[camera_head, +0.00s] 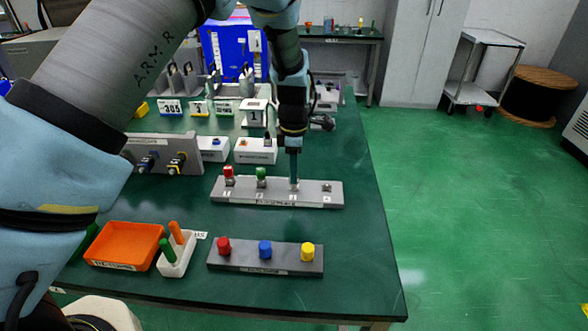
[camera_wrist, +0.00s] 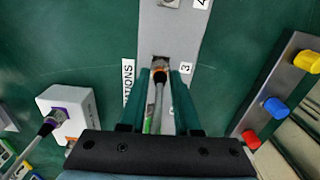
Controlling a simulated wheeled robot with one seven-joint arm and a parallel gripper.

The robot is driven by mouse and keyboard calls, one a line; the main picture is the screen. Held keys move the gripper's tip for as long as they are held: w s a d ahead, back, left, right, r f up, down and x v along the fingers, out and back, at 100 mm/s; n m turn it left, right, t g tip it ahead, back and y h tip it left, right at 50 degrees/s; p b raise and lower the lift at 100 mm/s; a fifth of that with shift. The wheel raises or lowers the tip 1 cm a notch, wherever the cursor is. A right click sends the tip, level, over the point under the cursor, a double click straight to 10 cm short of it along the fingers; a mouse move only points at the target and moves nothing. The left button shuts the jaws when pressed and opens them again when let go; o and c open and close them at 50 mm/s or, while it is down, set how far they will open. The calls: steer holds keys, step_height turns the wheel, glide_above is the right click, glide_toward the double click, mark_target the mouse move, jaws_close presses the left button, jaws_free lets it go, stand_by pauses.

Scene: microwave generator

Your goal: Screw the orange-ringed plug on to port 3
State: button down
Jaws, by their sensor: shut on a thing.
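The orange-ringed plug (camera_wrist: 160,76) stands at port 3 (camera_wrist: 161,61), beside the printed 3 on the grey port strip (camera_head: 230,192). Its grey cable (camera_wrist: 157,100) runs back between my fingers in the wrist view. My gripper (camera_wrist: 160,80) is shut on the plug, one finger on each side. In the head view my gripper (camera_head: 294,178) points straight down at the third place on the strip and hides the plug. How far the plug is seated or threaded cannot be told.
Red (camera_head: 228,175) and green (camera_head: 261,176) plugs stand on the strip left of my gripper; bare port 4 (camera_head: 326,188) is to the right. A block with red, blue and yellow knobs (camera_head: 265,260) lies in front. A purple-ringed plug (camera_wrist: 48,125) sits at a white box.

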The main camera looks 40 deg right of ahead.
steer(key=shift+f, duration=0.55)
steer(key=c, duration=0.5)
jaws_free()
steer(key=shift+c, duration=0.2)
steer(key=shift+r+b, duration=0.1)
steer(key=shift+b, duration=0.2)
step_height(320, 180, up, 11)
steer(key=shift+f+b, duration=0.2)
steer(key=shift+b, duration=0.95)
